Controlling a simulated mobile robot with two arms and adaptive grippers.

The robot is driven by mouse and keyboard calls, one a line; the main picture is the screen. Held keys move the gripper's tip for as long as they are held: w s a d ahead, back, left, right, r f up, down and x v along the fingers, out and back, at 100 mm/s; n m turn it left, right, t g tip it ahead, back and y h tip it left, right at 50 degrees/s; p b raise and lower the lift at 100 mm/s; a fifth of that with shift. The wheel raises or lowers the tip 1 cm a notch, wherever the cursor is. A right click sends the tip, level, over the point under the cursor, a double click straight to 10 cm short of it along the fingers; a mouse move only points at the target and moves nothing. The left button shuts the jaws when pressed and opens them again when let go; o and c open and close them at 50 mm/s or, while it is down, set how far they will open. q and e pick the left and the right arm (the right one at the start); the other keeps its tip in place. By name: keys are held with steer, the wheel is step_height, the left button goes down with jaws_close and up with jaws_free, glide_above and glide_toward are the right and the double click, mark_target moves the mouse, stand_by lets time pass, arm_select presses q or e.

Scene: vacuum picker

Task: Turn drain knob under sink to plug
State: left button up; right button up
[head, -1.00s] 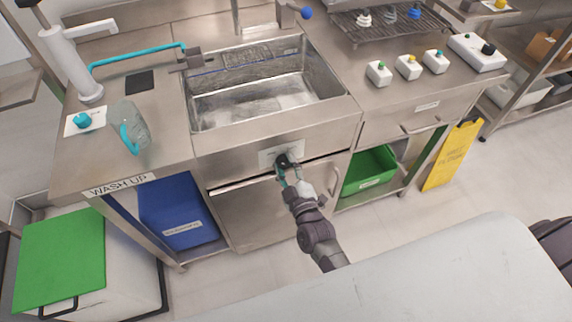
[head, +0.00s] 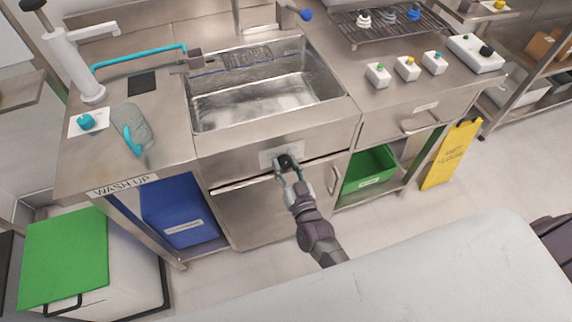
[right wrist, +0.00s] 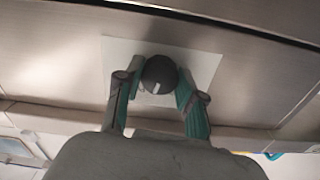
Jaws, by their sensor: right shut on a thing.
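The drain knob (head: 285,161) is a round black knob on a pale plate (head: 268,157) on the steel front panel below the sink (head: 262,93). It also shows in the right wrist view (right wrist: 160,75), where a small pale mark sits low on its face. My right gripper (head: 288,168) reaches up to the knob from below. Its green-lined fingers (right wrist: 158,88) are closed on the knob from both sides and cover its edges. The sink basin looks empty of objects. My left gripper is not in view.
A steel door with a long handle (head: 245,183) is under the knob. A blue bin (head: 178,212) stands below at left and a green crate (head: 368,170) at right. A yellow floor sign (head: 452,153) stands at right.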

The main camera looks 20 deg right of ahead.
steer(key=m, duration=0.5)
steer(key=shift+m, duration=0.3)
stand_by(0.4)
steer(key=o, duration=1.1)
steer(key=shift+o, duration=0.2)
steer(key=s, duration=1.2)
steer(key=shift+d, duration=0.2)
steer(key=shift+f, duration=0.1)
